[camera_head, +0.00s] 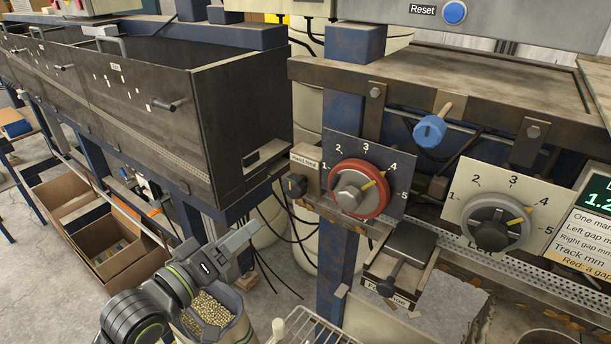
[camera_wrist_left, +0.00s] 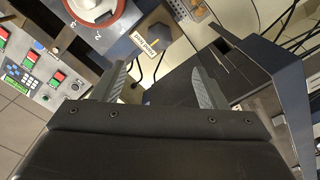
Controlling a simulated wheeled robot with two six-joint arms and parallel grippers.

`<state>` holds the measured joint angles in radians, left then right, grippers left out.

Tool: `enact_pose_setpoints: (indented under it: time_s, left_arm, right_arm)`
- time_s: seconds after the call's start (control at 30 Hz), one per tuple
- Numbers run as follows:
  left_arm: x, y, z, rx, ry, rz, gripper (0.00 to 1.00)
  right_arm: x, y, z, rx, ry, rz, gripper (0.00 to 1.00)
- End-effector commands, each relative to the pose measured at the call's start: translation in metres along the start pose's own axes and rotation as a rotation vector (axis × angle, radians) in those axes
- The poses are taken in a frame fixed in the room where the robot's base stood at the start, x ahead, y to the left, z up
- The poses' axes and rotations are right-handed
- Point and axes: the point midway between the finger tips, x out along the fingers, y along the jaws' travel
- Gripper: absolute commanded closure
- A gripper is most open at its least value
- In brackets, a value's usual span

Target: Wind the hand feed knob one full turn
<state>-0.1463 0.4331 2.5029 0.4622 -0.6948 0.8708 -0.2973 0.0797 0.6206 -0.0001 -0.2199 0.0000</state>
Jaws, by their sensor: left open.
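The hand feed knob (camera_head: 294,186) is a small black knob on a tan box, below a "Hand feed" label (camera_head: 304,161), left of the large red-ringed dial. My right gripper is not in view.
The red-ringed dial (camera_head: 358,191) and a grey dial (camera_head: 496,224) sit to the right. A blue knob (camera_head: 430,131) sticks out above. A dark metal bin (camera_head: 160,110) stands at left. Black cables (camera_head: 275,235) hang below the knob. A wire rack (camera_head: 312,328) is at the bottom.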

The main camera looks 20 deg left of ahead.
Motion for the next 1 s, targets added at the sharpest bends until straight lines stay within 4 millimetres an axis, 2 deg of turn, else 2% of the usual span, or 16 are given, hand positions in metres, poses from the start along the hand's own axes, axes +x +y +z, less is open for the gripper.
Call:
enact_pose_setpoints:
  time_s: [0.47, 0.67, 1.0]
  left_arm:
    - [0.03, -0.002, 0.003, 0.001, 0.004, 0.008, 0.33]
    - [0.057, -0.001, 0.002, -0.001, 0.004, 0.006, 0.33]
    - [0.122, 0.003, -0.001, -0.004, 0.001, 0.003, 0.33]
  right_arm:
    - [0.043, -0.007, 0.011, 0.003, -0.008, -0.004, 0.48]
    - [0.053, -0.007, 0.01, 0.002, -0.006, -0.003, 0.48]
    - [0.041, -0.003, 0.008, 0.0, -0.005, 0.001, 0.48]
